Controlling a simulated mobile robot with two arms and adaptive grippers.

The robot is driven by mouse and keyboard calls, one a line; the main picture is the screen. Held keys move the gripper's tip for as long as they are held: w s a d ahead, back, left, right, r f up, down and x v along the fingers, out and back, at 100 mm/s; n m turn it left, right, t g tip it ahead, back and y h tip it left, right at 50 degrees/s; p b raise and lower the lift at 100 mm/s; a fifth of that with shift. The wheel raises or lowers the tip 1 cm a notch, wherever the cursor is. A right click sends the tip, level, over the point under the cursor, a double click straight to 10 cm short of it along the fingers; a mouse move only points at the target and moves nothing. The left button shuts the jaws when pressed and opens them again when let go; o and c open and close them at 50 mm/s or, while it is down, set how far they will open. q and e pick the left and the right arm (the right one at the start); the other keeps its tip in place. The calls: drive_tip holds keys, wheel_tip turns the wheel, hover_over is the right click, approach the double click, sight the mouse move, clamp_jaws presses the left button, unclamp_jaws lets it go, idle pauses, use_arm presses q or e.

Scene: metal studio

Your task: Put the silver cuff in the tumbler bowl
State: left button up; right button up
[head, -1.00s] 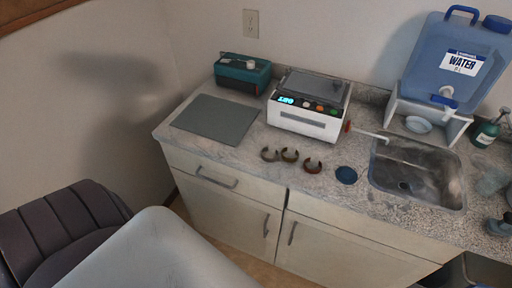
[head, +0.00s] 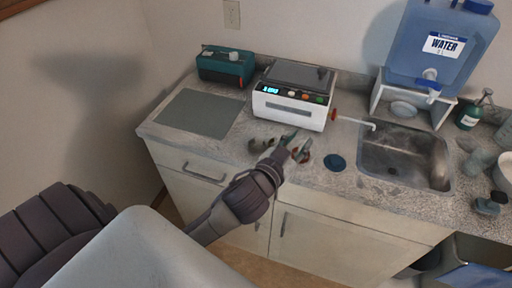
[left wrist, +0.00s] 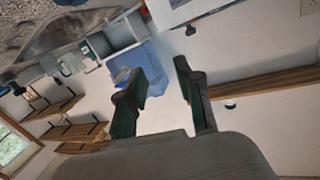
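Several small open cuffs lie on the counter in front of the white machine. The leftmost, greyish cuff (head: 254,146) looks like the silver one. Beside it is a brownish cuff, partly behind my gripper, and a copper-coloured cuff (head: 304,156) is at the right. My left gripper (head: 296,144) is over the cuffs, right of the greyish one. In the left wrist view its fingers (left wrist: 156,68) are apart with nothing between them. A pale round vessel (head: 505,172), cut off at the right edge, may be the tumbler bowl. My right gripper is not in view.
The white machine (head: 292,112) with a lit display stands behind the cuffs. A blue disc (head: 335,162) lies right of them, before the sink (head: 403,182). A grey mat (head: 199,113), teal box (head: 226,65) and water container (head: 441,45) are also on the counter.

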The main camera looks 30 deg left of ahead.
use_arm(q)
drive_tip(key=w+d+r+m+h, duration=0.1)
drive_tip(key=d+r+m+h, duration=1.15)
drive_tip(key=r+h, duration=0.2)
drive_tip(key=m+g+y, duration=0.3)
drive_tip(key=g+y, duration=1.2)
drive_tip(key=g, duration=0.2)
hover_over(252, 152)
wheel_tip(252, 152, down, 12)
drive_tip(key=f, duration=0.1)
drive_tip(key=f+p, duration=0.1)
drive_tip(key=f, duration=0.6)
drive_tip(key=shift+w+f+p, duration=0.1)
drive_tip(key=shift+w+p, duration=0.1)
drive_tip(key=shift+p, duration=0.2)
wheel_tip(252, 152, down, 5)
drive_tip(key=shift+s+r+p, duration=0.1)
drive_tip(key=shift+s+p, duration=0.05)
drive_tip(key=shift+p, duration=1)
drive_tip(key=shift+f, duration=0.3)
clamp_jaws()
